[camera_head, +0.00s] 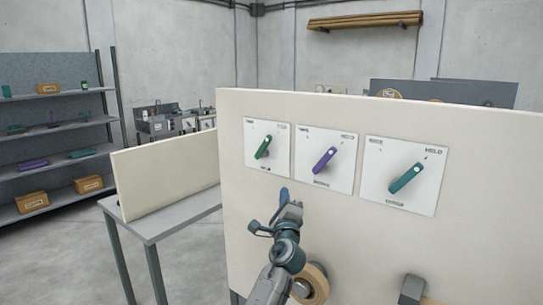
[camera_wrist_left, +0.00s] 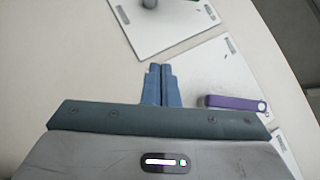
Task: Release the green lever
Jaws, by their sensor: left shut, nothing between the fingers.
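The green lever (camera_head: 263,147) is on the leftmost of three white plates on the upright cream panel (camera_head: 245,200). It slants from lower left to upper right. The purple lever (camera_head: 325,160) is on the middle plate and the teal lever (camera_head: 406,178) on the right plate, both slanted the same way. My left gripper (camera_head: 284,192) is in front of the panel, below the gap between the green and purple plates, apart from the levers. In the left wrist view its blue fingers (camera_wrist_left: 161,72) are together and empty, left of the purple lever (camera_wrist_left: 237,103). My right gripper is not seen.
A tan ring (camera_head: 315,284) and a grey bracket (camera_head: 411,289) are low on the panel's front. A grey table (camera_head: 160,215) with a cream board (camera_head: 165,175) stands to the left. Shelves (camera_head: 55,130) with boxes stand farther left. The floor between is clear.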

